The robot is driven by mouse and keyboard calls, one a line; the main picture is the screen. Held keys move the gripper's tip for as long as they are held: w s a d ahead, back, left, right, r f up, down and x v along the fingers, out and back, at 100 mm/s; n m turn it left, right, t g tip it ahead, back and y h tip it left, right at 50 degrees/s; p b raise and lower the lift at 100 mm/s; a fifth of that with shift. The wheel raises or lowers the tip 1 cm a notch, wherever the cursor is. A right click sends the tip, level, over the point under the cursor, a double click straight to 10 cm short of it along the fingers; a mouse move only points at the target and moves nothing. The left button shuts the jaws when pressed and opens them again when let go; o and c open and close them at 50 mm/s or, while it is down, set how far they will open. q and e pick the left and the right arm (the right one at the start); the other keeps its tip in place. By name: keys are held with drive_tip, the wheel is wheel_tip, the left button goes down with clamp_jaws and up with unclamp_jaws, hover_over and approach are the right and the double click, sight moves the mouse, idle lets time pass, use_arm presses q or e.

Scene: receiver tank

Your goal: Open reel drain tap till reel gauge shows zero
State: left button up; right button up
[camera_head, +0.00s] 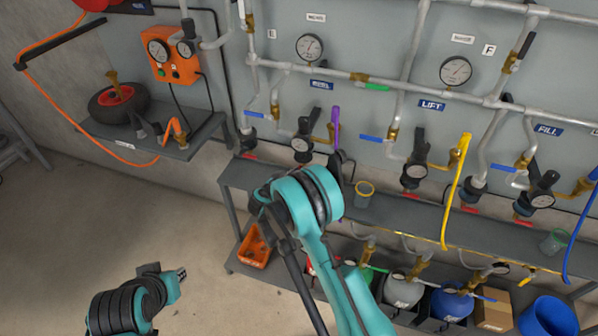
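A blue label (320,84), which seems to read REEL, is on the wall. Below it is a black unit with a small round gauge (301,146); its needle is too small to read. A brass fitting (323,131) with a purple hose or handle (336,122) is to its right; I cannot tell its tap position. My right arm rises in front, and dark parts of my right gripper (341,163) show just below the purple piece, mostly hidden behind the arm; contact is unclear. My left gripper (181,274) is low at the left, over the floor, away from the pipes; its fingers are unclear.
Similar LIFT (431,105) and FILL (549,130) lines are to the right, with a hanging yellow hose (456,190). Larger wall gauges (309,46) are above. A grey shelf (395,208) runs below, with a cup (364,194). An orange box (172,57) is at left.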

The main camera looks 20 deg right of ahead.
drive_tip(key=v, duration=1.1)
idle(1.3)
